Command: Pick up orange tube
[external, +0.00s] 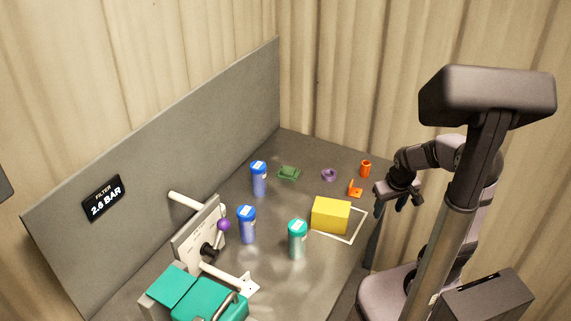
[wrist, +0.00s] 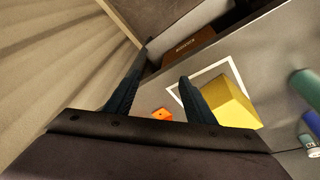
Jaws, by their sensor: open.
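The orange tube (external: 365,168) stands upright near the far right edge of the grey table in the external view. A separate orange bracket-like piece (external: 355,189) lies just in front of it. My gripper (external: 397,201) is to the right of both, beyond the table's right edge and apart from them. In the wrist view my gripper (wrist: 163,68) shows two dark fingers spread apart with nothing held. A small orange piece (wrist: 161,114) shows low between the fingers, partly hidden by the gripper body; I cannot tell which orange part it is.
A purple ring (external: 329,175) and a green part (external: 289,173) lie at the back. Blue-capped canisters (external: 259,179) (external: 247,225) and a teal-capped one (external: 297,240) stand upright. The filter fixture (external: 201,235) is at left.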

